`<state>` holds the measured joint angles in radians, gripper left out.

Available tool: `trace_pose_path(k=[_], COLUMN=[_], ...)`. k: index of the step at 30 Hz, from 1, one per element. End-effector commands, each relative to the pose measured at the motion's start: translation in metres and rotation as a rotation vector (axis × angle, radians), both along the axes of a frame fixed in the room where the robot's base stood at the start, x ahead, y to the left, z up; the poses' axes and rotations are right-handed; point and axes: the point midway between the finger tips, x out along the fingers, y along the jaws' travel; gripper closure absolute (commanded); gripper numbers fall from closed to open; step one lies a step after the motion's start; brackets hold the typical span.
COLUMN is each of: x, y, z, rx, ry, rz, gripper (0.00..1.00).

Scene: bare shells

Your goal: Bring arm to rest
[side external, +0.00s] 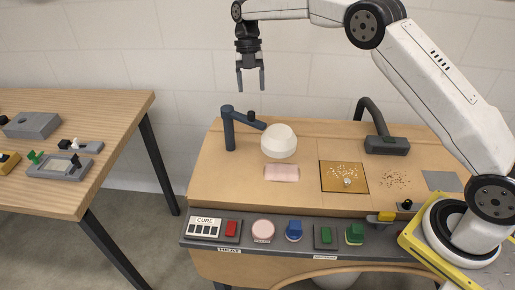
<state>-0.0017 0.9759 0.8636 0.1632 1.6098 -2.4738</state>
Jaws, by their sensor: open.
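My arm reaches across from the base at the right, raised high over the bench.
A dark post with an arm (230,130) stands beside a white rounded bowl or dome (279,141). Buttons line the front panel (275,246). Another table (110,125) stands left.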

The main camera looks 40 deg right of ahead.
Motion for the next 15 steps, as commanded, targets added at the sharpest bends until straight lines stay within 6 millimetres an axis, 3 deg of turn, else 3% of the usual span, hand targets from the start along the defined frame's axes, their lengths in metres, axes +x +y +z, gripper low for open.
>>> trace_pose_path(k=[15], x=[-0.05], y=[-0.01], z=[-0.003], rx=[-0.219], ry=[-0.05], rz=[-0.722], gripper=[0.33])
